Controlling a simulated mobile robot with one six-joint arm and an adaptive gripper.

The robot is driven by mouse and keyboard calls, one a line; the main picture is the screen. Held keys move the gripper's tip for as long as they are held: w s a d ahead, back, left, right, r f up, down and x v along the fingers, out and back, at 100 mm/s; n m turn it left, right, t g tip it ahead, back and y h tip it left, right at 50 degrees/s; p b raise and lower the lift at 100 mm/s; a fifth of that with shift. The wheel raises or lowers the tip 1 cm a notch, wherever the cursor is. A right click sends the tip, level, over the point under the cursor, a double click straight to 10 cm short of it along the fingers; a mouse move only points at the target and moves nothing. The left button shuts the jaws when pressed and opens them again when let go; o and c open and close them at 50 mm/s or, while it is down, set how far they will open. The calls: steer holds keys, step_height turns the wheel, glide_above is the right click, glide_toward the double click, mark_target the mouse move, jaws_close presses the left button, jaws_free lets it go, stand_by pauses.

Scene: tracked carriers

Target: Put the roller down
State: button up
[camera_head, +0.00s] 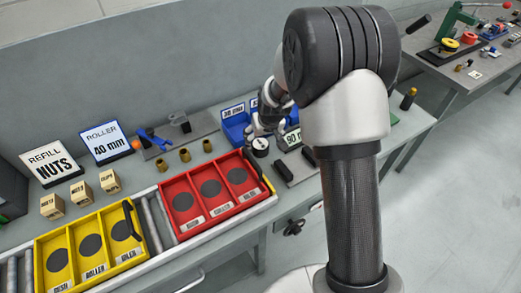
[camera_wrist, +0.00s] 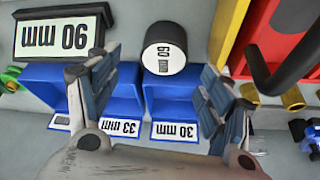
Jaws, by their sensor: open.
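The roller (camera_wrist: 165,50) is a short black cylinder with a white end face marked "60 mm". In the wrist view it stands out ahead of my gripper (camera_wrist: 161,76), whose two fingers are spread wide, with a gap on each side of it. In the head view the roller (camera_head: 260,147) appears upright on the grey bench, between the red tray (camera_head: 217,220) and the 90 mm sign (camera_head: 293,138). My gripper (camera_head: 262,130) is right behind it, partly hidden by my arm. The gripper is open and empty.
Blue bins (camera_wrist: 171,103) marked 30 mm and 33 mm lie close by the fingers. The red tray's three compartments are empty. A yellow tray (camera_head: 141,252) lies left on the roller track. Small brass pieces (camera_head: 184,155) stand behind the red tray. A dark block (camera_head: 283,171) lies right of the roller.

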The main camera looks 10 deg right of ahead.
mark_target(261, 143)
steer(key=shift+b+x, duration=1)
steer(key=shift+x, duration=1.8)
steer(key=shift+s+a, duration=0.15)
steer(key=shift+s, duration=0.05)
steer(key=shift+c, duration=0.2)
steer(key=shift+r, duration=0.1)
steer(key=c, duration=1.5)
